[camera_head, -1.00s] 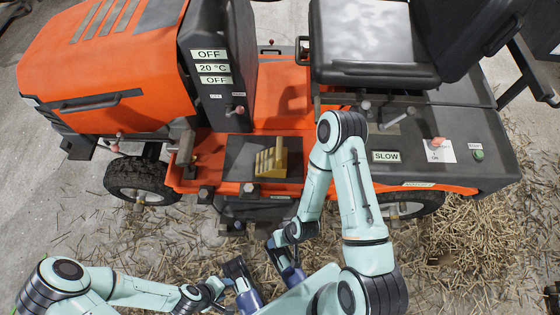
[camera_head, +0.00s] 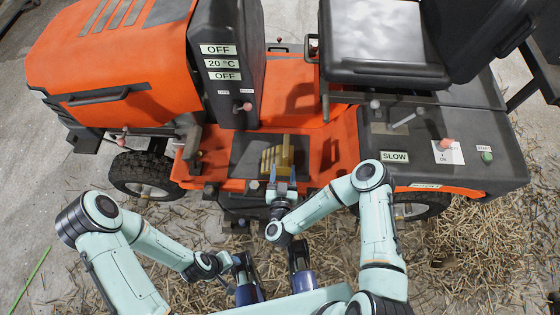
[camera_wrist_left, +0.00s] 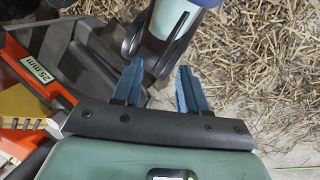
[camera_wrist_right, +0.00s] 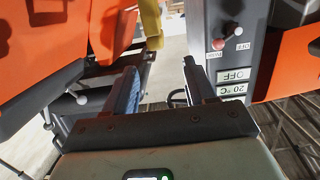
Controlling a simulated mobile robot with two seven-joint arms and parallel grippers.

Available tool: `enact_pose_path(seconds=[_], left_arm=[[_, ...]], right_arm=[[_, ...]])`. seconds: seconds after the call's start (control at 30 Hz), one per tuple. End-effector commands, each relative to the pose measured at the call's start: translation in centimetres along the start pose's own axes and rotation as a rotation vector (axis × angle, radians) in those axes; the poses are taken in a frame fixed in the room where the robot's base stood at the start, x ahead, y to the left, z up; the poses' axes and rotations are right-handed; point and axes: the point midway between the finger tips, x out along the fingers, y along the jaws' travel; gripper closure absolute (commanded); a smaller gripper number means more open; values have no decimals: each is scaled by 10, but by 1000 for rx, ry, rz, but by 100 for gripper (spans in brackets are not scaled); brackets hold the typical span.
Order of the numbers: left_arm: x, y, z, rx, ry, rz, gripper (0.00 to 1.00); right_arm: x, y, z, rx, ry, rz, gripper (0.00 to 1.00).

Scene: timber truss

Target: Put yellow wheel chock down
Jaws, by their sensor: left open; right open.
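The yellow wheel chock (camera_head: 272,156) sits on the dark footplate (camera_head: 245,156) of the orange tractor. My right gripper (camera_head: 282,174) is open at the chock's near side. In the right wrist view a yellow part of the chock (camera_wrist_right: 152,24) shows at the top, beyond the left fingertip, and nothing is between the fingers. I cannot tell whether a finger touches the chock. My left gripper (camera_wrist_left: 160,68) is open and empty, low in front of the tractor. The chock (camera_wrist_left: 22,140) shows at the left edge of the left wrist view, partly cut off.
The orange tractor (camera_head: 110,60) fills the back, with its seat (camera_head: 380,40), dark control column (camera_head: 235,65) and levers around the footplate. Its front wheel (camera_head: 143,174) stands at the left. Straw (camera_head: 480,240) covers the floor in front. My right arm link crosses close to my left gripper.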

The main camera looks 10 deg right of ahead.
Motion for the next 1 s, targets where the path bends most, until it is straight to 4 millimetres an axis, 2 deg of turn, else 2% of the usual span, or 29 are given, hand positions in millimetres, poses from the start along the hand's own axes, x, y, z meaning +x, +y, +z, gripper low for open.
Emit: enact_pose_path(seconds=[0.03, 0.17, 0.3, 0.4, 0.63, 0.83, 1.0], left_arm=[[14, -4, -10, -2, 24, -1, 57], [32, -9, -32, -5, 84, -1, 57], [33, -10, -42, -7, 115, -2, 57], [35, -12, -49, -9, 134, -3, 57], [39, -14, -56, -10, 153, -4, 57], [51, -20, -79, -15, 211, -8, 57], [54, -21, -87, -17, 235, -9, 57]], right_arm=[[5, -1, 6, 0, 2, -2, 45], [13, -1, 7, -1, 1, -4, 45], [42, 1, 3, 1, 0, 3, 45], [56, 0, 3, 2, -1, 0, 45], [71, 1, 3, 2, -2, -1, 45], [101, 6, 7, 2, -2, 0, 45], [117, 5, 5, 1, -2, -3, 45]])
